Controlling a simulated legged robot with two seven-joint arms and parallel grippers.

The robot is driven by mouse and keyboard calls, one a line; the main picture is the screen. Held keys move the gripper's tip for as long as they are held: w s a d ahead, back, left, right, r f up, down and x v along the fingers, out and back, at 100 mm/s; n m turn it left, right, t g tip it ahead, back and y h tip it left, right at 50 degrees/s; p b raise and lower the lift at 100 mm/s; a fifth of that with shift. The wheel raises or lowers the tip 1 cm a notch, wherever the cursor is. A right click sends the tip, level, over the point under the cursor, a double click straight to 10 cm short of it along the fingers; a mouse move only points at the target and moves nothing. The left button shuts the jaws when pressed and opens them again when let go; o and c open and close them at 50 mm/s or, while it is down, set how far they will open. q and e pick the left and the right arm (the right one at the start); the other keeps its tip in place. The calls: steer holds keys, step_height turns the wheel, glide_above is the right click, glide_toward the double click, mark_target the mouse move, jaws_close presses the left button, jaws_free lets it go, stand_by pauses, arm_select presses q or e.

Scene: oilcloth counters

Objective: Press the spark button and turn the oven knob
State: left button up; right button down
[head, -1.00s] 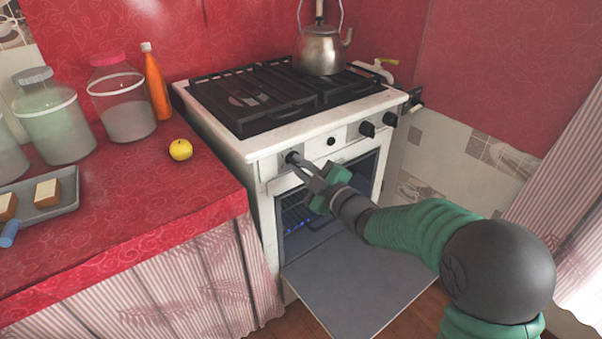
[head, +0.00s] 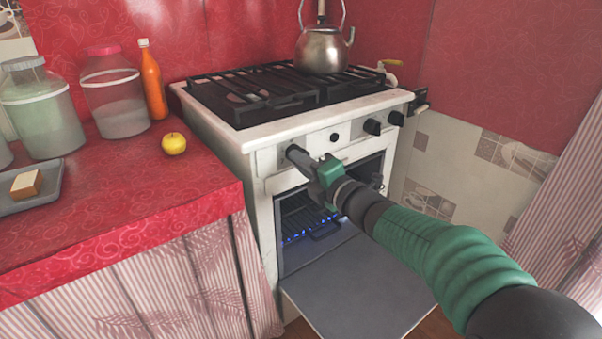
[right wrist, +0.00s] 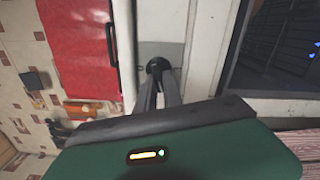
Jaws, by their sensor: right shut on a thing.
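The white stove (head: 255,143) stands at the right end of the counter with its oven door (head: 350,285) open downward. My right gripper (head: 297,154) is shut on the black oven knob (head: 290,149) at the left end of the front panel. In the right wrist view, both fingers of the gripper (right wrist: 158,85) meet at the round black knob (right wrist: 157,65). The small black spark button (head: 334,137) sits on the panel to the right of that knob, untouched. Small blue flames (head: 297,238) show low inside the oven. My left gripper is out of view.
Two more black knobs (head: 372,127) are on the panel's right. A kettle (head: 322,50) stands on the hob grates (head: 255,92). The red counter (head: 120,185) holds jars (head: 113,92), an orange bottle (head: 153,82), a yellow apple (head: 174,144) and a tray (head: 20,203).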

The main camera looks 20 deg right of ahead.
steer(key=shift+a+f+n+b, duration=0.1)
steer(key=shift+f+n+b, duration=0.15)
steer(key=shift+n+b, duration=0.4)
steer(key=shift+a+f+n+b, duration=0.1)
steer(key=shift+f+n+b, duration=0.1)
steer(key=shift+n+b, duration=0.45)
steer(key=c, duration=1.5)
jaws_free()
steer(key=shift+r, duration=0.15)
steer(key=shift+d, duration=0.1)
steer(key=p+v, duration=0.6)
steer(key=v, duration=1)
steer(key=shift+s+d, duration=0.15)
steer(key=shift+s, duration=0.25)
